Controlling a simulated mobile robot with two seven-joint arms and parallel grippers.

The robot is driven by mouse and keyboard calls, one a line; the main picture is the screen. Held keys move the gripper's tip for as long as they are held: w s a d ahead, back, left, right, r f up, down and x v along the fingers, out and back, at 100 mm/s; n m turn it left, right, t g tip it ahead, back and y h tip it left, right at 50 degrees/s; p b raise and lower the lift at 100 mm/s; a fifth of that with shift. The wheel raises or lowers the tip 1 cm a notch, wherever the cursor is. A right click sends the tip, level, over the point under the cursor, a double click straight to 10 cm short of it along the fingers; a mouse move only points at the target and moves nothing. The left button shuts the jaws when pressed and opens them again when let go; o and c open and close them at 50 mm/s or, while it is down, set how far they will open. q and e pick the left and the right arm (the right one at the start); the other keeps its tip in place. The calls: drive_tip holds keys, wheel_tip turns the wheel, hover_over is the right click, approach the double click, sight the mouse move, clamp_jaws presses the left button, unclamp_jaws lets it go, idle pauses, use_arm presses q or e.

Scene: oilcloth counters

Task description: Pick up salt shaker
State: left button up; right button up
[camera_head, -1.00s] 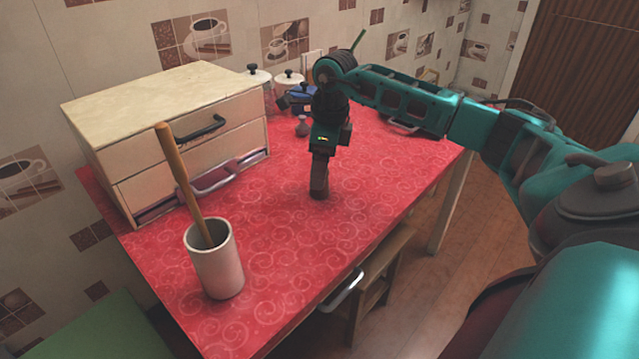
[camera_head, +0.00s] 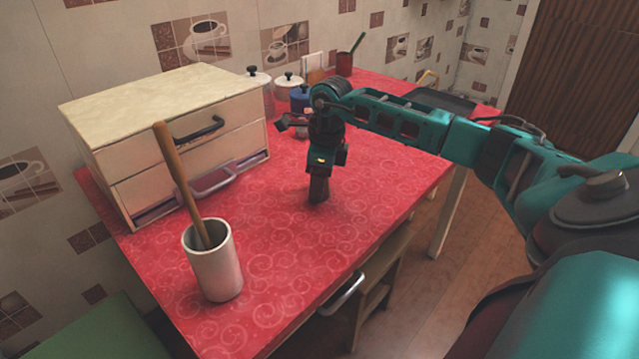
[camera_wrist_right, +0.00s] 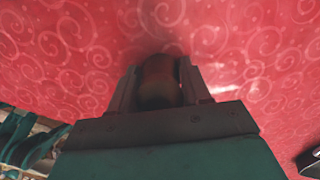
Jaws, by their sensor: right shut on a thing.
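My right gripper (camera_head: 318,190) points down at the red counter, near its middle. It is shut on a small brownish object, which I take to be the salt shaker (camera_wrist_right: 160,82). In the right wrist view the shaker stands between the two fingers (camera_wrist_right: 158,90), with the red cloth beyond it. In the head view the fingers hide most of it. I cannot tell whether its base touches the cloth. My left gripper is not in view.
A white cup (camera_head: 214,270) with a wooden stick stands at the front left. A drawer box (camera_head: 170,130) stands behind it. Lidded jars (camera_head: 288,85) and a dark red cup (camera_head: 344,65) stand at the back. The counter's right front is clear.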

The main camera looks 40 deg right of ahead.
drive_tip(key=shift+c, duration=1.1)
drive_tip(key=shift+r, duration=0.1)
